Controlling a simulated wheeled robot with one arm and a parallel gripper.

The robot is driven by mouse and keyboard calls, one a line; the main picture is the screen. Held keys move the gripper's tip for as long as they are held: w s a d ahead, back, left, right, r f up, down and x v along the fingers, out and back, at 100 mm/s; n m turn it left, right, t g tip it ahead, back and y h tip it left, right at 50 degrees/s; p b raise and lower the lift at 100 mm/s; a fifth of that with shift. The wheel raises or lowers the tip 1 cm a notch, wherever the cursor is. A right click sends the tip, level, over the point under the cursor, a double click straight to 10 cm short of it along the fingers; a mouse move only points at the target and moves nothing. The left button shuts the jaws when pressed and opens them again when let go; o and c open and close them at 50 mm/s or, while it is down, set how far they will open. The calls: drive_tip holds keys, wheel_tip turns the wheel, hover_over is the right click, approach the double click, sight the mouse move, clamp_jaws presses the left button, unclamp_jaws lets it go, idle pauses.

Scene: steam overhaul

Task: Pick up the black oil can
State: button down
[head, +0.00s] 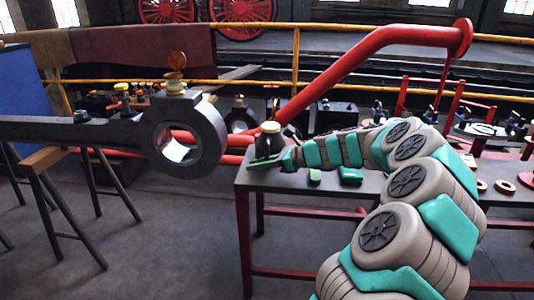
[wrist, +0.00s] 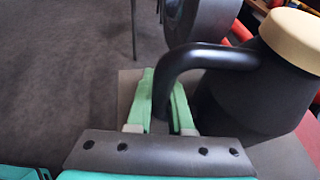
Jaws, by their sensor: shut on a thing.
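The black oil can (head: 271,142) has a cream lid and is at the left end of the table in the head view. In the wrist view the oil can (wrist: 250,95) fills the right side, and its curved black handle reaches left and down between my fingers. My gripper (head: 265,162) has green fingers and is at the can's near left side. In the wrist view my gripper (wrist: 163,98) is shut on the handle. The can looks upright. Its base is hidden, so I cannot tell whether it touches the table.
The dark table (head: 247,182) has red legs and holds green blocks (head: 350,176) and small rings (head: 503,186). A big dark rod with a ring end (head: 190,137) lies on trestles to the left. A red pipe (head: 370,55) slants behind the table.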

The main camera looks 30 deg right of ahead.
sight(266, 153)
drive_tip(key=shift+r, duration=0.15)
drive_tip(key=shift+r, duration=1.45)
drive_tip(key=shift+s+r+p, duration=0.1)
drive_tip(key=shift+r+p, duration=0.2)
drive_tip(key=s+r, duration=0.1)
drive_tip(key=s, duration=1.4)
drive_tip(key=shift+s+r, duration=0.15)
drive_tip(key=shift+s, duration=0.25)
drive_tip(key=shift+d, duration=0.1)
